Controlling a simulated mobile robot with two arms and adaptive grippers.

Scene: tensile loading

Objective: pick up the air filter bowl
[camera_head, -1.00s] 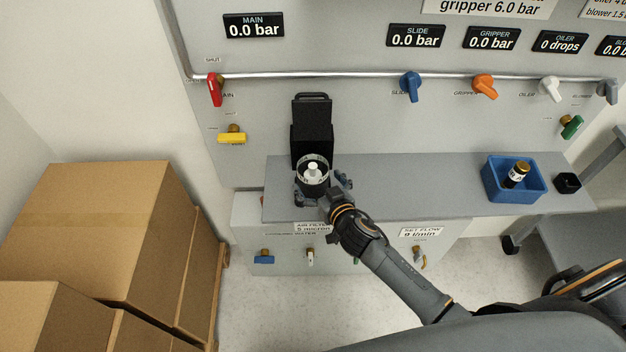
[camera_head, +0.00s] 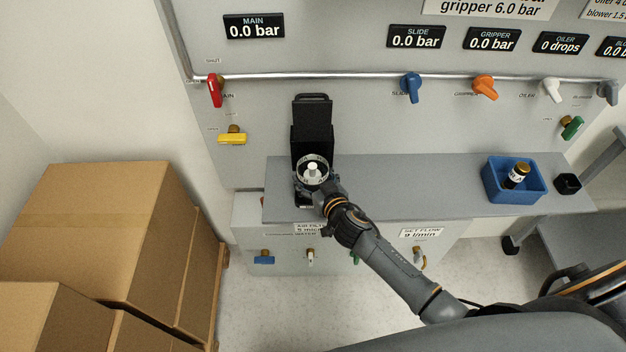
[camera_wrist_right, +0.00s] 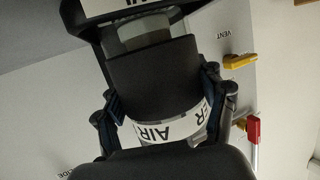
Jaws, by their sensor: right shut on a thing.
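The air filter bowl (camera_head: 314,171) is a short round cup with a white-and-black band and a white post inside. It stands upright at the left part of the grey shelf, in front of a black upright unit (camera_head: 312,140). My right gripper (camera_head: 313,188) is shut on the bowl from the front. In the right wrist view, its two fingers lie on both sides of the bowl (camera_wrist_right: 160,131), whose white label reads "AIR" and part of "FILTER". Whether its base touches the shelf is hidden. My left gripper is not in view.
The grey shelf (camera_head: 420,180) is clear between the bowl and a blue bin (camera_head: 495,190) holding a small dark bottle (camera_head: 516,176). A small black box (camera_head: 567,184) is at the right. Cardboard boxes (camera_head: 100,230) stand at the left. Colored valves line the panel behind.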

